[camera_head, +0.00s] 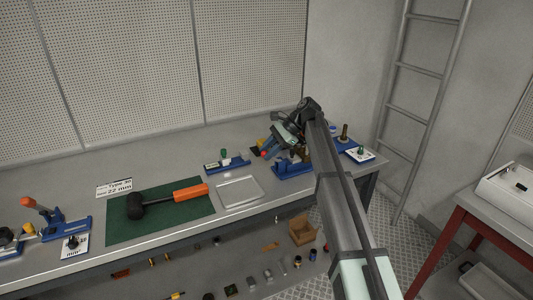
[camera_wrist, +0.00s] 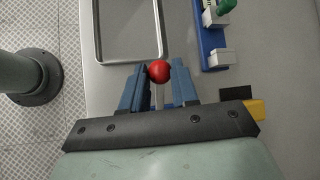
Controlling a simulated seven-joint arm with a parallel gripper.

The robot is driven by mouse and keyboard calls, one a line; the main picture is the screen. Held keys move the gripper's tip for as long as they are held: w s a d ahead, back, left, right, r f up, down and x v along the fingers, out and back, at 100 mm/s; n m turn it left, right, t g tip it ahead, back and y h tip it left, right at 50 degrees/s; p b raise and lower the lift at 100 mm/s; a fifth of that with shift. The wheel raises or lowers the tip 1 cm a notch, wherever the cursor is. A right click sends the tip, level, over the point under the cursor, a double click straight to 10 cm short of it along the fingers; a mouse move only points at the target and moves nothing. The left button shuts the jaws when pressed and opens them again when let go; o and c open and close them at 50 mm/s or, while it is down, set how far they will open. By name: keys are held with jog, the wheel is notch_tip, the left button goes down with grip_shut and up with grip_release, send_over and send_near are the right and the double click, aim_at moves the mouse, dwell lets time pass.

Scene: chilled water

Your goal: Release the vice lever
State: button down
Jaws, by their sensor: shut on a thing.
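The vice lever's red ball knob (camera_wrist: 159,71) sits between the two blue fingers of my gripper (camera_wrist: 157,73) in the wrist view. A thin pale rod runs back from the ball between the fingers. My gripper is shut on the lever. In the head view the red ball (camera_head: 264,154) shows at the tip of my gripper (camera_head: 267,149), above the back right of the bench. A blue fixture (camera_head: 290,167) stands just beside it, partly covered by my arm. I cannot tell how the lever joins its vice.
A shallow metal tray (camera_head: 240,192) lies left of my gripper, with a blue holder with a green part (camera_head: 226,163) behind it. A black and orange mallet (camera_head: 165,201) lies on a green mat (camera_head: 125,230). A small green-knobbed unit (camera_head: 360,154) stands at the right end.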

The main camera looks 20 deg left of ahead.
jog(key=shift+w, duration=0.1)
dwell(0.4)
jog(key=c, duration=0.9)
grip_release()
jog(key=shift+o, duration=0.2)
jog(key=shift+d+r, duration=0.1)
jog(key=v, duration=1.3)
jog(key=shift+w+d+r, duration=0.2)
jog(key=shift+d, duration=0.1)
